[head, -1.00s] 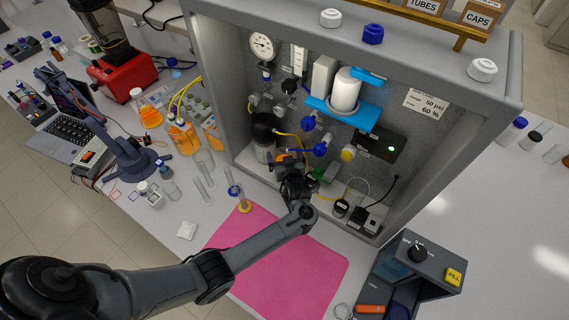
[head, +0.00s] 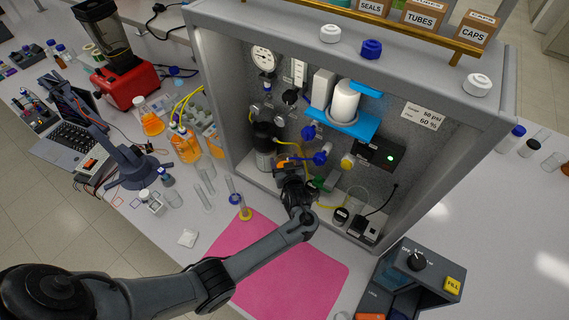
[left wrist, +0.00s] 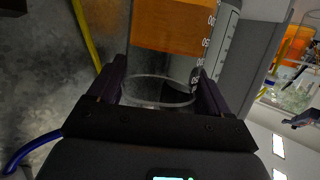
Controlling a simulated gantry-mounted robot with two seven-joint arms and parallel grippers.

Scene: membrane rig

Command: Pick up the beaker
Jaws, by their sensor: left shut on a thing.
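The beaker (left wrist: 157,92) is clear glass; its round edge shows between the two fingers in the left wrist view, with orange in the glass beyond it and white graduation marks at the right. My left gripper (left wrist: 160,78) is shut on the beaker. In the head view the left gripper (head: 291,174) is at the front opening of the grey rig cabinet, and the hand mostly hides the beaker there. My right gripper is not in view.
The grey cabinet (head: 214,95) holds a gauge, blue valves, yellow tubing and a black box with a green light. A pink mat (head: 285,275) lies in front. A control box (head: 425,270) is at the right.

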